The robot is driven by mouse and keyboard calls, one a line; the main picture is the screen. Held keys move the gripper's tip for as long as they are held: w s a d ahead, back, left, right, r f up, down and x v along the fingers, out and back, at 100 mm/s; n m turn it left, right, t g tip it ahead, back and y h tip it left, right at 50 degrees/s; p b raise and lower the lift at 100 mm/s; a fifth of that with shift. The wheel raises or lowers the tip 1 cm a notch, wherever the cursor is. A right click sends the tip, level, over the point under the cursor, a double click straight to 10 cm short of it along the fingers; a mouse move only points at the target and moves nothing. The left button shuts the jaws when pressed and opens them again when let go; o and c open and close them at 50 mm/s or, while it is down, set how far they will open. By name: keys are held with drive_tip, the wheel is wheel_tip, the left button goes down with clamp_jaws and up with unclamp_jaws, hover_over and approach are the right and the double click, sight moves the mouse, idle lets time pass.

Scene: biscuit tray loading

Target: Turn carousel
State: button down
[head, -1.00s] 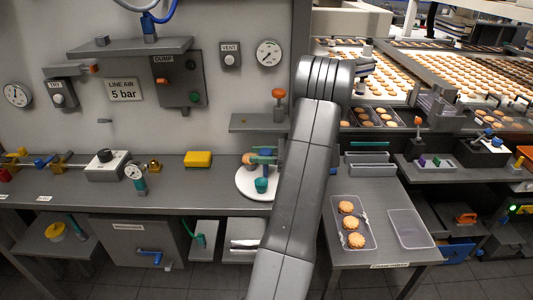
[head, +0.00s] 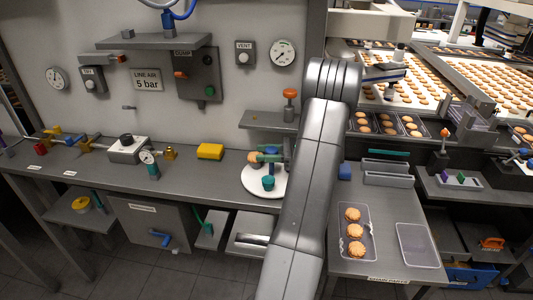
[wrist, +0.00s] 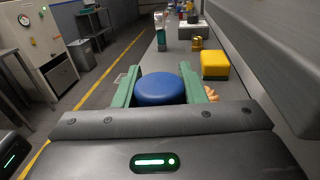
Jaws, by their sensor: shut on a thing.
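The carousel is a white round disc (head: 250,183) on the bench, partly hidden by my arm. A blue knob (wrist: 160,89) rises above the disc. My gripper (head: 268,154) has green fingers on either side of the blue knob and is shut on it, as the wrist view (wrist: 158,92) shows. An orange-brown biscuit-like piece (head: 254,156) shows just left of the fingers; biscuits (wrist: 211,93) also show beside the right finger in the wrist view.
A yellow block (head: 210,151) lies left of the carousel. A shelf with an orange-topped knob (head: 290,94) is just behind. At right, a side table holds a clear tray (head: 347,259) with three biscuits, an empty tray (head: 417,245) and a blue block (head: 345,172).

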drive_tip(key=c, duration=0.9)
unclamp_jaws()
drive_tip(key=d+b, duration=0.1)
drive_tip(key=d, duration=0.6)
drive_tip(key=d+b, duration=0.1)
drive_tip(key=d, duration=0.3)
drive_tip(key=shift+w+d+f+b, duration=0.15)
drive_tip(key=shift+w+d+b, duration=0.1)
drive_tip(key=shift+b, duration=0.05)
drive_tip(key=d+p, duration=0.1)
drive_tip(key=p, duration=0.2)
drive_tip(key=d+p, duration=0.1)
drive_tip(key=p, duration=0.3)
drive_tip(key=shift+r, duration=0.3)
drive_tip(key=shift+d+f, duration=0.1)
drive_tip(key=shift+d, duration=0.05)
drive_tip(key=shift+f+b, duration=0.15)
drive_tip(key=shift+b, duration=0.15)
